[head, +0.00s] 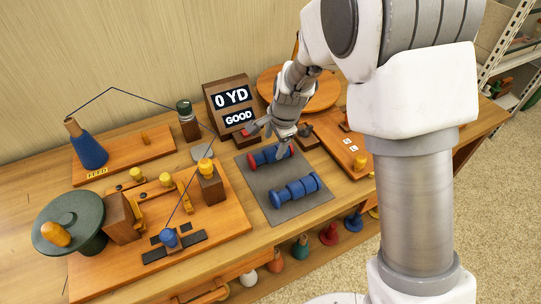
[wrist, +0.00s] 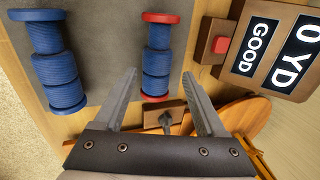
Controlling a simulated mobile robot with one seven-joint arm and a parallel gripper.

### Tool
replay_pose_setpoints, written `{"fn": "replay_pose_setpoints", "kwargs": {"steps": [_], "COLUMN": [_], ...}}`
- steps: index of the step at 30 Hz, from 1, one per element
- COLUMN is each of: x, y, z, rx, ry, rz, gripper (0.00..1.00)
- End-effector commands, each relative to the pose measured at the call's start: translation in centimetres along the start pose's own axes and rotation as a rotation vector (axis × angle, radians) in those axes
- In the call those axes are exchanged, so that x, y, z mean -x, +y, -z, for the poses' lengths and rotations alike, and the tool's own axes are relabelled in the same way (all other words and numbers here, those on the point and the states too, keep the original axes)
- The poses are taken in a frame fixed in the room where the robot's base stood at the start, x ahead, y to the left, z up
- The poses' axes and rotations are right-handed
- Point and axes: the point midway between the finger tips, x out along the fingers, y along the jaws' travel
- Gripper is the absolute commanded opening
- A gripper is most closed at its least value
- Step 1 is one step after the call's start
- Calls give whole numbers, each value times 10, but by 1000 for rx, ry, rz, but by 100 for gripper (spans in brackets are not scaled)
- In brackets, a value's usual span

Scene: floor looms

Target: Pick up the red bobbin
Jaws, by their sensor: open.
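The red bobbin (head: 257,160) lies on its side on the grey mat (head: 259,190). It has red end flanges and blue windings. In the wrist view the red bobbin (wrist: 158,62) runs away from between my fingertips, its near red end lying between the fingers in the picture. My gripper (head: 266,142) is open and empty over the mat's back edge; it also shows in the wrist view (wrist: 158,74). I cannot tell the height gap to the bobbin. An all-blue bobbin (head: 296,190) lies in front on the same mat and shows at left in the wrist view (wrist: 56,68).
A display (head: 232,103) reading "0 YD" and "GOOD" stands behind the mat, with a red button (wrist: 222,44). A winding board (head: 225,215) with pegs is at left, and a wooden board (head: 340,145) at right. Several coloured bobbins sit below the bench edge.

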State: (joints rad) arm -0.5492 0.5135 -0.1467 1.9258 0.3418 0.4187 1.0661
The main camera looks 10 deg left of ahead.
Motion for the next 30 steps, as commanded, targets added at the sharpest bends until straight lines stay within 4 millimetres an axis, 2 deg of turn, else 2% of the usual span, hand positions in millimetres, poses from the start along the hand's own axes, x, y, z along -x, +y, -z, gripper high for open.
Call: {"fn": "replay_pose_setpoints", "kwargs": {"steps": [10, 18, 30], "x": [-47, -50, -49], "y": [6, 4, 5], "z": [-2, -3, -3], "rx": [-2, -1, 0], "ry": [0, 0, 0], "rz": [-2, 0, -1], "gripper": [73, 71, 0]}}
